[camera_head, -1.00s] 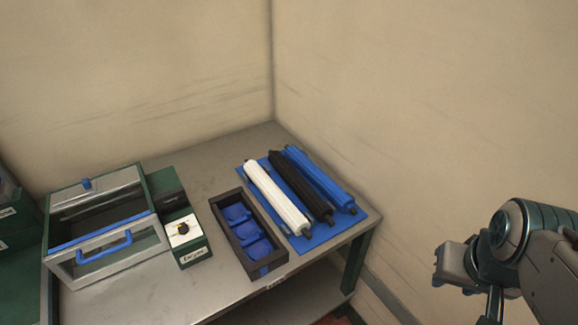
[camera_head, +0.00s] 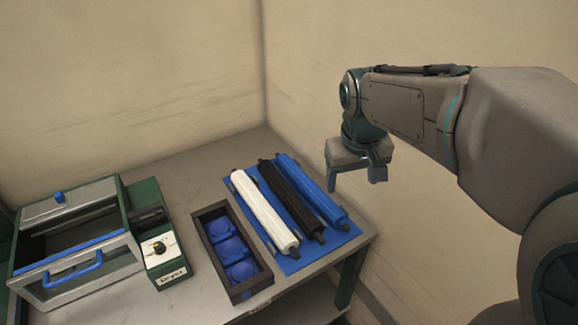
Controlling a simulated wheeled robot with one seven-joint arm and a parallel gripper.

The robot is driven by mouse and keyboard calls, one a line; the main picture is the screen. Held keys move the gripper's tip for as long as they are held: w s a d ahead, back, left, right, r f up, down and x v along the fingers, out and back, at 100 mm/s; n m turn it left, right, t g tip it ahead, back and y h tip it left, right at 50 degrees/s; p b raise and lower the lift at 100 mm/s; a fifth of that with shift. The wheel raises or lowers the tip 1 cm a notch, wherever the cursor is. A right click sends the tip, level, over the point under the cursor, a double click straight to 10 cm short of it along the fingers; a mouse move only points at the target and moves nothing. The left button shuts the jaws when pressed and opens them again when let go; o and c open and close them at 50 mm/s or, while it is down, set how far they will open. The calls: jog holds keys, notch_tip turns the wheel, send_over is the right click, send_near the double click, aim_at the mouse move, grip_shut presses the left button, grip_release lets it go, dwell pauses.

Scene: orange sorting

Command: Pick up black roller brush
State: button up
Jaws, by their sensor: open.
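The black roller brush (camera_head: 289,200) lies on a blue mat (camera_head: 290,265) on the table, between a white roller brush (camera_head: 264,212) on its left and a blue roller brush (camera_head: 310,188) on its right. All three lie roughly parallel, slanting from upper left to lower right. My gripper (camera_head: 354,182) hangs from my arm with its fingers pointing down, to the right of the rollers in the picture. It is open, empty and apart from the rollers. The whole length of the black roller shows.
A dark tray (camera_head: 205,253) with blue round pieces stands left of the mat. Further left are a control box labelled "Dryer" (camera_head: 165,262) and a metal-framed box with a blue handle (camera_head: 75,268). Walls stand behind and right of the table. Bare tabletop (camera_head: 195,170) lies behind the tray.

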jog(key=w+a+f+n+g+b, duration=0.1)
jog(key=w+a+f, duration=0.1)
jog(key=w+a, duration=0.3)
jog(key=w+a+f+n, duration=0.1)
jog(key=w+a+f, duration=0.1)
jog(key=w, duration=0.5)
jog(key=n+g+b, duration=0.1)
jog(key=n, duration=0.1)
send_over(287, 191)
jog(key=w, duration=0.1)
notch_tip(287, 191, down, 9)
jog(key=shift+y, duration=0.3)
jog(key=f, duration=0.8)
jog(key=shift+w+a+f, duration=0.15)
jog(key=shift+a, duration=0.1)
jog(key=shift+s+d+f+p, duration=0.1)
jog(key=shift+s+f+p, duration=0.15)
jog(key=shift+f, duration=0.65)
jog(key=shift+s+d+f+p, duration=0.1)
jog(key=shift+s+f+p, duration=0.15)
jog(key=shift+f, duration=0.65)
jog(key=shift+s+d+f+p, duration=0.15)
jog(key=shift+f+p, duration=0.2)
jog(key=shift+f, duration=0.55)
